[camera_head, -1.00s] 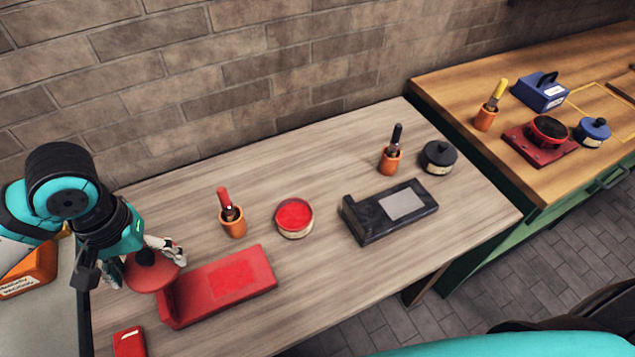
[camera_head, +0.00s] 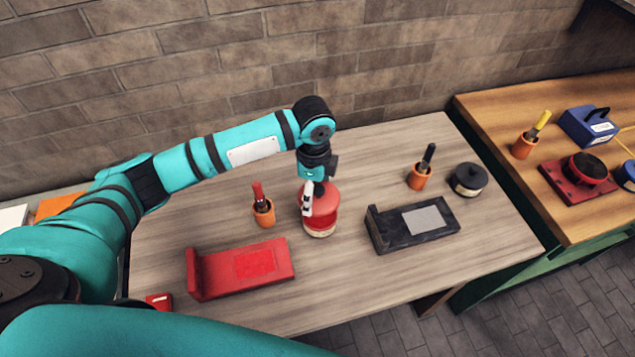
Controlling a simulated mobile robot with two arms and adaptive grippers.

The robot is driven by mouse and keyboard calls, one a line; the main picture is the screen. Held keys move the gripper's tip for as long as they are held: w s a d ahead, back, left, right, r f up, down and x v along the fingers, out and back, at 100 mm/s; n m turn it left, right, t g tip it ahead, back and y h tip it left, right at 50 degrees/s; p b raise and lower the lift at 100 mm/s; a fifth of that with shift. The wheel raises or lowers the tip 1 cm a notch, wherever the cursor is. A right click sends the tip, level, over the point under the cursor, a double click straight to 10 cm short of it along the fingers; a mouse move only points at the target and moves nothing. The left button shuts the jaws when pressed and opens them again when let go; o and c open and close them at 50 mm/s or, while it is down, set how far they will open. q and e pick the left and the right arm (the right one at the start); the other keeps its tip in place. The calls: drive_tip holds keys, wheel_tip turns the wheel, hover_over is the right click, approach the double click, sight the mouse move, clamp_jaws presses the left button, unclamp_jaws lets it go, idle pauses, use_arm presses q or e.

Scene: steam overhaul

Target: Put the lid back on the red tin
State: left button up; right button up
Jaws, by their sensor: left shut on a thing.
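The red tin (camera_head: 320,230) stands on the grey wooden table, with red at its top and a pale band low on its side. My left gripper (camera_head: 309,203) is directly above it, pointing down, shut on the red lid (camera_head: 323,198). The lid is over the tin's opening and overlaps it in the view. I cannot tell whether the lid touches the rim or hangs just above it. The gripper hides part of the lid and tin. My right gripper is not in view.
An orange pot with a red-handled tool (camera_head: 263,213) stands close left of the tin. A red bracket (camera_head: 240,268) lies front left, a black one (camera_head: 412,224) to the right. A black lidded tin (camera_head: 468,180) and another orange pot (camera_head: 419,178) stand at the back right.

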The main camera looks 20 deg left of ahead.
sight(317, 191)
use_arm(q)
drive_tip(key=m, duration=0.1)
drive_tip(key=w+f+m, duration=0.1)
drive_tip(key=m, duration=0.1)
drive_tip(key=shift+w+d+f+p, duration=0.1)
drive_tip(key=shift+w+f+p, duration=0.15)
drive_tip(key=shift+p, duration=0.15)
drive_tip(key=m, duration=0.1)
drive_tip(key=f+m, duration=0.1)
drive_tip(key=shift+w+f+m, duration=0.15)
drive_tip(key=shift+w+m, duration=0.1)
drive_tip(key=shift+m, duration=0.05)
wheel_tip(317, 191, down, 4)
drive_tip(key=b, duration=0.4)
drive_tip(key=shift+f+b, duration=0.3)
drive_tip(key=shift+b, duration=0.1)
drive_tip(key=shift+f, duration=0.85)
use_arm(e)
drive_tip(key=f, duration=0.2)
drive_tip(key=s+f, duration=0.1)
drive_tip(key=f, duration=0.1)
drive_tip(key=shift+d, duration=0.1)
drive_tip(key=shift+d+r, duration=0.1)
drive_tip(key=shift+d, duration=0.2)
use_arm(q)
drive_tip(key=shift+p, duration=0.5)
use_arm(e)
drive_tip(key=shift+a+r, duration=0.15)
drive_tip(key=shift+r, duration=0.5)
